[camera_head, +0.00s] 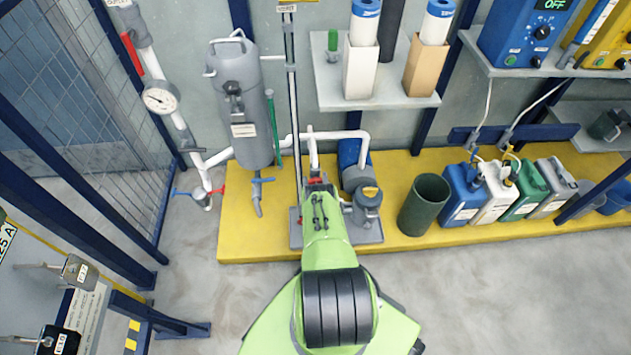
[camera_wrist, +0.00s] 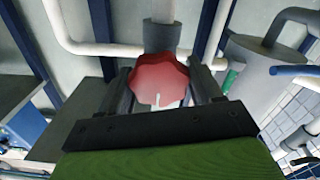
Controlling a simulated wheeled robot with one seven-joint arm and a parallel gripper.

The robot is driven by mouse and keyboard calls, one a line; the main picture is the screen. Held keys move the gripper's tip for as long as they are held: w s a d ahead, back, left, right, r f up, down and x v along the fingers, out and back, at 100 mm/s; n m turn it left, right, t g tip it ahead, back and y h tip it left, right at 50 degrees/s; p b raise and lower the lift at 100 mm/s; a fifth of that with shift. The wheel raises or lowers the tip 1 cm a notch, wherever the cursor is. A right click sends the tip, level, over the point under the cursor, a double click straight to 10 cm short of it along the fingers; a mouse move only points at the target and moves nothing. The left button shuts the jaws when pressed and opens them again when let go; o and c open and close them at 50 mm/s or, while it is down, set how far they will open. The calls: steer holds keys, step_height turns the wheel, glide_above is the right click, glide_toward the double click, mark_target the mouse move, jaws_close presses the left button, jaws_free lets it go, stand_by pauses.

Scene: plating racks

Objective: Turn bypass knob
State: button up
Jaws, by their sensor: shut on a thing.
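The bypass knob (camera_wrist: 160,78) is a red, lobed knob with a white mark near its lower edge, on a grey fitting of the white pipework. In the wrist view it sits between the two dark fingers of my gripper (camera_wrist: 160,88), which is shut on it. In the head view my gripper (camera_head: 318,186) is at the pipework beside the blue pump (camera_head: 352,160). A little red shows there, but my green arm and gripper hide most of the knob.
A grey tank (camera_head: 242,112) stands left of my gripper, with a blue-handled valve (camera_head: 262,181) below it. A dark green bin (camera_head: 424,205) and several canisters stand right on the yellow platform (camera_head: 245,245). A shelf (camera_head: 390,102) hangs above. Floor is clear at right.

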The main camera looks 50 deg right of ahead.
steer(key=shift+s+d+m, duration=0.1)
steer(key=shift+m, duration=2.8)
steer(key=o, duration=1)
steer(key=shift+c, duration=0.2)
